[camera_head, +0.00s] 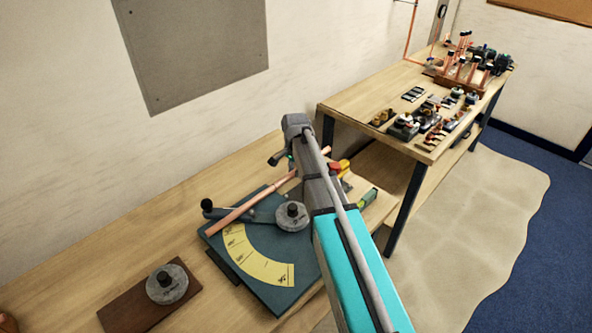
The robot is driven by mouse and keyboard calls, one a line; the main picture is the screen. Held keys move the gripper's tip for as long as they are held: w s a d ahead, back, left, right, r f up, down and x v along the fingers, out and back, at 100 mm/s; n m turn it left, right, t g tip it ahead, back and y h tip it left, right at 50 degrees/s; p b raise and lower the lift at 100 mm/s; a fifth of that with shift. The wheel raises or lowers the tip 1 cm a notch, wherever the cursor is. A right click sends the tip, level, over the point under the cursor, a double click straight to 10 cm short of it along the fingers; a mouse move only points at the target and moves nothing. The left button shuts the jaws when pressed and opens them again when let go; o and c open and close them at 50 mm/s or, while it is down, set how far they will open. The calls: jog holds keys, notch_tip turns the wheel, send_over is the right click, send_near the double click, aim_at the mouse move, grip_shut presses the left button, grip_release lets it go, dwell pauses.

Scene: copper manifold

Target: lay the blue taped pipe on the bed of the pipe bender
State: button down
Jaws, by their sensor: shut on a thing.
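The pipe bender (275,284) is a dark teal plate with a yellow angle scale, a round grey former and a lever ending in a black knob. A copper pipe (236,215) slants over its back part, its near-left end above the plate and its far-right end showing beyond my arm. A small bluish patch shows on it by the jaws, perhaps the tape. My gripper (283,163) is shut on the pipe, partly hidden by my own arm. I cannot tell whether the pipe touches the bed.
A grey round die on a brown board (145,297) lies at front left. Tools with yellow, red and green handles (368,198) lie right of the bender, partly behind my arm. A second bench (372,92) holds fittings and a copper manifold (466,66). The wall runs close behind.

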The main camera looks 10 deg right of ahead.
jog(key=shift+a+f, duration=0.1)
jog(key=shift+f, duration=0.1)
jog(key=shift+f+b, duration=4.55)
jog(key=shift+b, duration=0.2)
jog(key=shift+w+d, duration=0.4)
jog(key=shift+d, duration=0.25)
jog(key=shift+c, duration=2.1)
grip_release()
jog(key=o, duration=0.3)
